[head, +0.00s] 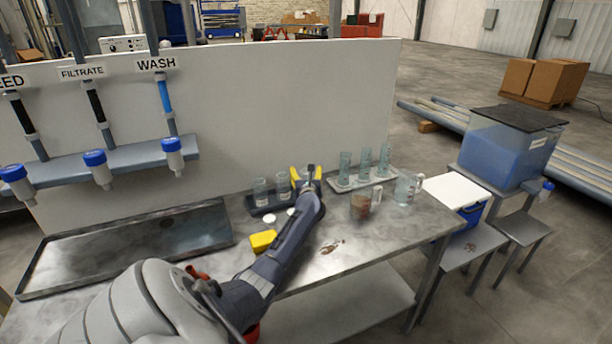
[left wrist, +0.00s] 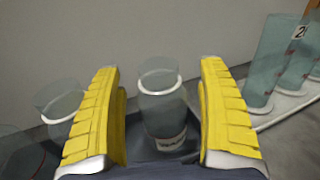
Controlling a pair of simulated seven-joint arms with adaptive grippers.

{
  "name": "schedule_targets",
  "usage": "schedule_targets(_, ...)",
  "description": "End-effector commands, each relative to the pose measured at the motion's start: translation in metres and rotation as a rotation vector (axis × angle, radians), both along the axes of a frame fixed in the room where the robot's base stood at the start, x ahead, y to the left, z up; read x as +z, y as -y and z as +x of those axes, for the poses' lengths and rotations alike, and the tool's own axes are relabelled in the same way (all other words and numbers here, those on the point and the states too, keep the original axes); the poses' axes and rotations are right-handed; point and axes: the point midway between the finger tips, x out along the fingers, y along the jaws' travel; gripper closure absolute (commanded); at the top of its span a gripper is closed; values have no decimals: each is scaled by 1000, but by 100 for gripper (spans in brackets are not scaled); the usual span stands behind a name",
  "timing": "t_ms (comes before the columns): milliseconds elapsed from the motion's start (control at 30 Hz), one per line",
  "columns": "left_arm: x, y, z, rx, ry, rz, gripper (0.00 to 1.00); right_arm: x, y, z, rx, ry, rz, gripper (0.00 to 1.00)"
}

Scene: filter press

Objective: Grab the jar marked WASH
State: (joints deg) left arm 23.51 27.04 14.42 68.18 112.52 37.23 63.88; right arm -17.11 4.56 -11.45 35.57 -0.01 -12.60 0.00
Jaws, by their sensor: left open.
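My left gripper (head: 306,174) is open at the back of the bench, its yellow fingers at the right end of a dark rack (head: 262,207). In the left wrist view a clear jar (left wrist: 160,96) with a white band and a small label stands upright between the fingers, with space on both sides. The label is too blurred to read. Two similar jars, the nearer (head: 283,187) and the farther left (head: 260,192), stand in the rack left of the gripper. A WASH sign (head: 156,64) hangs on the panel above a blue tube. My right gripper is not in view.
A pale rack (head: 362,181) with graduated cylinders stands just right of the gripper. A beaker of brown liquid (head: 361,206) and a clear pitcher (head: 406,189) are farther right. A yellow block (head: 263,240) lies beside my forearm. The upright panel (head: 300,100) is close behind.

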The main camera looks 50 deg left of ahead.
Motion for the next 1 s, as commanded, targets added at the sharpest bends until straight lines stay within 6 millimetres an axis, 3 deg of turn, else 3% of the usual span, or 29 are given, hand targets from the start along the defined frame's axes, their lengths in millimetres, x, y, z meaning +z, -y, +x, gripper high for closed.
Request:
schedule_targets(100, 0, 0, 0, 0, 0, 0, 27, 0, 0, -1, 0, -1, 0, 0)
schedule_targets(567, 0, 0, 0, 0, 0, 0, 80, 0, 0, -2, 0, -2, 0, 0)
schedule_targets(1000, 6, 0, 0, 0, 0, 2, 82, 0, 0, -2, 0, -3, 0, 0)
